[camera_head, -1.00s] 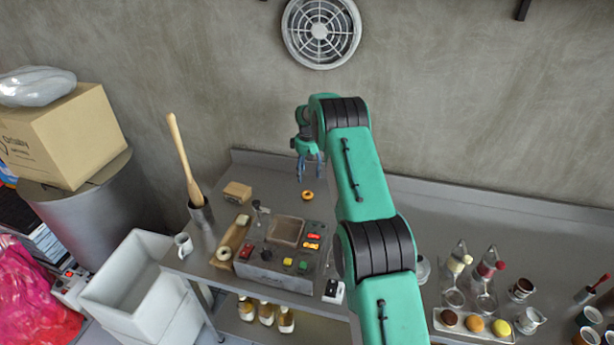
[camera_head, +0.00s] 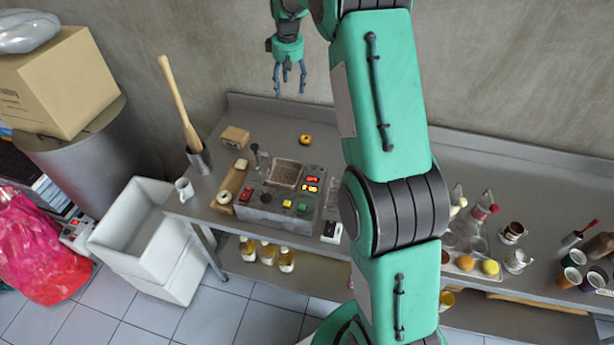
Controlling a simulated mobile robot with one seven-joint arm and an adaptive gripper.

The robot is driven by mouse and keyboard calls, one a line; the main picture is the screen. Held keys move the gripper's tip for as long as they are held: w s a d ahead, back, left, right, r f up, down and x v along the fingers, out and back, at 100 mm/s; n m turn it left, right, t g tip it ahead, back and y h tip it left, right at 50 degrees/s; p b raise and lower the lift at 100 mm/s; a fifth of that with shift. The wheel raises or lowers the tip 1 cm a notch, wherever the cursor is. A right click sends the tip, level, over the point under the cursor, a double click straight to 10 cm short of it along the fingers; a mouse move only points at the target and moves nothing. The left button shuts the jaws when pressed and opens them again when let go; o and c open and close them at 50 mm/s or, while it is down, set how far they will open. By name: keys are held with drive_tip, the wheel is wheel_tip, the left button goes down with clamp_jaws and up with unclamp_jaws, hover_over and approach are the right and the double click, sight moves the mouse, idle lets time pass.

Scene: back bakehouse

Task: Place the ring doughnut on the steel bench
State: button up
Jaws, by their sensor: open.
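The ring doughnut (camera_head: 305,140) is small and orange-brown. It lies on the steel bench (camera_head: 350,150), in the bare area behind the control box. My gripper (camera_head: 290,92) is open and empty, with its fingers pointing down. In the picture it is above and a little left of the doughnut, apart from it. My arm covers part of the bench to the right of the doughnut.
The control box (camera_head: 278,205) with coloured buttons stands in front of the doughnut. A small cardboard box (camera_head: 235,137) and a metal pot with a wooden pin (camera_head: 198,160) are to the left. Bottles, cups and a tray of pastries (camera_head: 470,266) are to the right.

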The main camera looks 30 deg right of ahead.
drive_tip(key=s+a+r+m+t, duration=0.1)
drive_tip(key=s+a+r, duration=0.6)
drive_tip(key=s+r, duration=0.4)
drive_tip(key=s+a+r+m+t, duration=0.1)
drive_tip(key=s+a+r, duration=0.7)
drive_tip(key=s, duration=0.4)
drive_tip(key=s+a+f+t, duration=0.1)
drive_tip(key=s+a, duration=0.3)
drive_tip(key=s, duration=1)
drive_tip(key=s+a+f+m+t, duration=0.1)
drive_tip(key=s+a, duration=0.3)
drive_tip(key=s, duration=1.1)
drive_tip(key=shift+f, duration=0.4)
drive_tip(key=shift+f, duration=0.1)
wheel_tip(320, 180, down, 14)
drive_tip(key=b, duration=1.4)
